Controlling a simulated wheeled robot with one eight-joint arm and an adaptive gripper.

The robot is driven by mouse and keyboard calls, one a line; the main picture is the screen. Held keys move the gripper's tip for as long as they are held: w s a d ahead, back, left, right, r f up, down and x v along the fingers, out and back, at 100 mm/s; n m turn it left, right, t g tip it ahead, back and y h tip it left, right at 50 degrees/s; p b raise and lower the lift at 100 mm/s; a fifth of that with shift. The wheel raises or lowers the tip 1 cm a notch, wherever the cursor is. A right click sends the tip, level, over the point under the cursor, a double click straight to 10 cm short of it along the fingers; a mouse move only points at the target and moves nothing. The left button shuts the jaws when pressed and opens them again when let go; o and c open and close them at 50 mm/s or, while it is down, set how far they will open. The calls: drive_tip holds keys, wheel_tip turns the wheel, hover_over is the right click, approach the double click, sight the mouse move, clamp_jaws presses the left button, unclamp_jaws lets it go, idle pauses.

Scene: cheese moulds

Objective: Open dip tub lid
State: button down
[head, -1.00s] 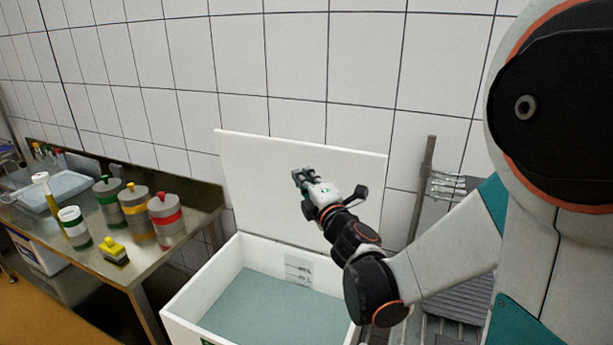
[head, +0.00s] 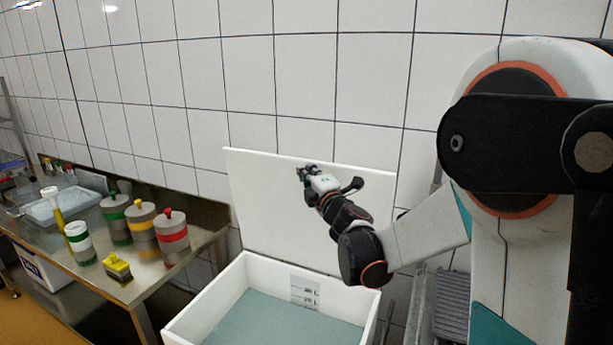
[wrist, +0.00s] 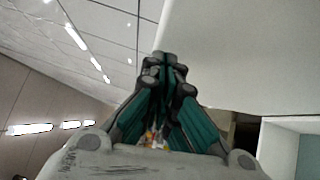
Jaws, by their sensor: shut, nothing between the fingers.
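The dip tub (head: 262,270) is a white box at the lower middle of the head view, with grey-green liquid and a marked scale plate (head: 304,291) inside. Its white lid (head: 262,205) stands raised, close to upright, at the back of the tub near the tiled wall. My gripper (head: 305,174) is in front of the lid's upper part, shut and empty. In the wrist view my gripper (wrist: 168,68) has its fingers together beside the edge of the lid (wrist: 245,55). I cannot tell whether the fingertips touch the lid.
A steel table (head: 150,275) at the left carries green, yellow and red banded moulds (head: 173,235), a white-and-green jar (head: 79,242), a yellow-topped brush (head: 117,267) and a tray (head: 62,204). A grey ribbed rack (head: 452,300) stands right of the tub.

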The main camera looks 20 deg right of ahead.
drive_tip(key=w+d, duration=0.2)
drive_tip(key=w+d+r, duration=0.1)
drive_tip(key=w+d, duration=0.4)
drive_tip(key=shift+r, duration=0.15)
drive_tip(key=shift+s, duration=0.1)
